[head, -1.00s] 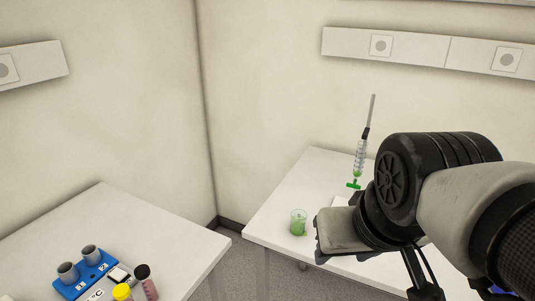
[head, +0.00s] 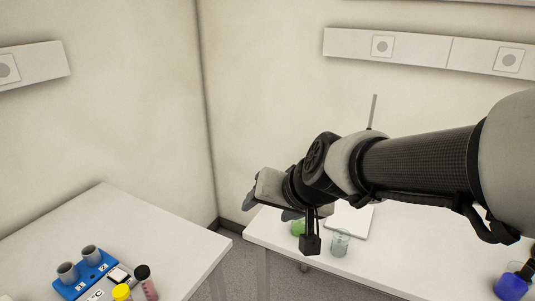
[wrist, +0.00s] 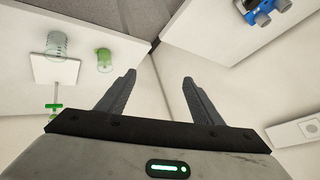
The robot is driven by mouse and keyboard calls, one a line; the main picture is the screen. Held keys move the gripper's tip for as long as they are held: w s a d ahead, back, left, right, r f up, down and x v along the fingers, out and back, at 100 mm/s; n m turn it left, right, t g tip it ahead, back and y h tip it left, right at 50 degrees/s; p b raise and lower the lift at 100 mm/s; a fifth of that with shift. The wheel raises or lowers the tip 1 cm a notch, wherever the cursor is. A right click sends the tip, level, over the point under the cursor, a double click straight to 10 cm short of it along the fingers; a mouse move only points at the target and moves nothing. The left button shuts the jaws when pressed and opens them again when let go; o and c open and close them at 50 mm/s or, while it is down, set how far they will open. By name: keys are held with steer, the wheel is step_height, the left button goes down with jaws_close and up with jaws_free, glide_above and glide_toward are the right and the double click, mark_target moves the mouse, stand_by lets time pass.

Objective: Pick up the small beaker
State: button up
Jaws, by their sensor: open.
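Two beakers stand on the right-hand table. One holds green liquid; this green beaker (head: 298,228) is partly hidden behind my arm, and it shows whole in the wrist view (wrist: 104,60). The other is a clear beaker (head: 341,242) with pale contents, also in the wrist view (wrist: 57,44). The green one looks smaller in the wrist view. My gripper (head: 268,207) is above that table's left end, up and left of the beakers. In the wrist view its fingers (wrist: 159,76) are apart with nothing between them, and both beakers lie left of them.
A white plate (head: 352,221) lies beside the clear beaker. A thin upright rod (head: 373,112) rises behind my arm; a green clamp part (wrist: 53,107) shows in the wrist view. The left table (head: 150,228) holds a blue rack (head: 84,276) and capped tubes. A gap separates the tables.

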steer(key=w+a+f+m+h, duration=0.1)
steer(key=w+a+f+m, duration=0.15)
steer(key=w+f, duration=0.45)
steer(key=m+t+h+b, duration=0.1)
steer(key=m+t+h, duration=0.25)
steer(key=h, duration=0.75)
glide_toward(304, 219)
steer(key=a+f, duration=0.2)
steer(key=shift+y, duration=0.3)
steer(key=b+x, duration=0.2)
steer(key=x, duration=1.4)
steer(key=shift+w+d, duration=0.1)
steer(key=shift+d, duration=0.1)
steer(key=c, duration=1.2)
step_height(304, 219, up, 15)
steer(key=p, duration=0.7)
